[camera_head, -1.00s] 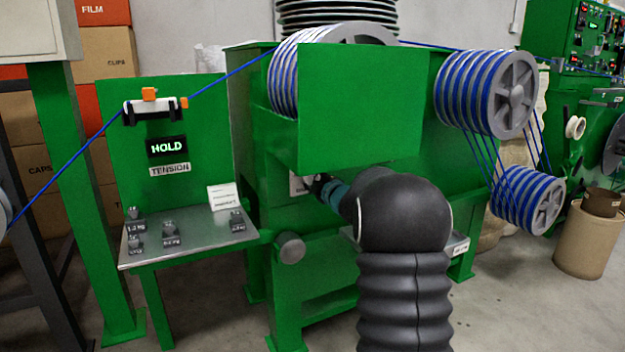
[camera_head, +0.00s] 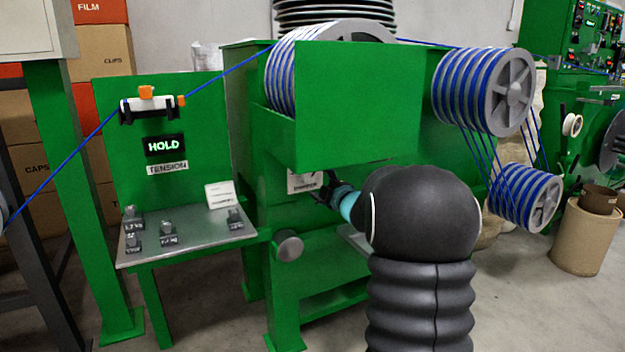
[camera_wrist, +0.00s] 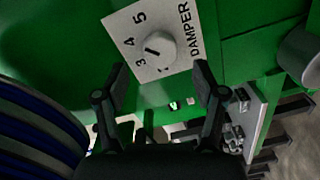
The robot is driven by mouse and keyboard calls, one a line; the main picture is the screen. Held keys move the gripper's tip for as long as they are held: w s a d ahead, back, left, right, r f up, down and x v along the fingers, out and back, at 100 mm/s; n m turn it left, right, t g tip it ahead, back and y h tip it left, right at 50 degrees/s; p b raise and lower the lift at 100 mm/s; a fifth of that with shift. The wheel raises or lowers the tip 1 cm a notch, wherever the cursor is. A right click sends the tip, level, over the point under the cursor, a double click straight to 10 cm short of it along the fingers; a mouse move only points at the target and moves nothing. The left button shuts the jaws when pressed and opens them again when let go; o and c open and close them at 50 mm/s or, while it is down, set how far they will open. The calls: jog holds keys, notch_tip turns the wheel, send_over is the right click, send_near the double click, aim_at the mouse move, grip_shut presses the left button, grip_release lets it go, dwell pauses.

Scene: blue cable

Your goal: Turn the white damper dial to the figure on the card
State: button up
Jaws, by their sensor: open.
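The white damper dial (camera_wrist: 164,50) is a round knob on a white plate (camera_wrist: 178,22) printed DAMPER, with figures 3, 4 and 5 visible. A short dark mark on its face leans to the side of the 3 and 4; the exact figure is unclear. My gripper (camera_wrist: 161,83) is open and empty, its fingertips just short of the dial and apart from it. In the head view my gripper (camera_head: 328,190) is beside the damper plate (camera_head: 303,181), partly covering it. A white card (camera_head: 220,195) stands on the side shelf; its writing is too small to read.
The metal shelf (camera_head: 185,245) holds several small dark weights. A green guard box (camera_head: 358,105) overhangs the plate. A round grey knob (camera_head: 288,245) sits at left below. Blue cable pulleys (camera_head: 484,92) are at right.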

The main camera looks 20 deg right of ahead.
jog(key=s, duration=0.6)
jog(key=shift+s, duration=0.15)
jog(key=shift+d, duration=0.1)
jog(key=s+a+r+m+g+h, duration=0.35)
jog(key=s+a+m, duration=0.45)
jog(key=s, duration=0.3)
jog(key=s+a+f+m+g+y, duration=0.1)
jog(key=s+a+f+m+g, duration=0.1)
jog(key=s+a, duration=0.3)
jog(key=s+a+f+m+g+y+p, duration=0.1)
jog(key=s+a+f, duration=0.4)
jog(key=s, duration=0.7)
jog(key=s+a+f+m+g+y+p, duration=0.1)
jog(key=s+a+f+m+g, duration=0.2)
jog(key=s, duration=0.6)
jog(key=shift+s+a+f+m+g, duration=0.15)
jog(key=shift+s+a+m+g, duration=0.15)
jog(key=shift+a+g, duration=0.95)
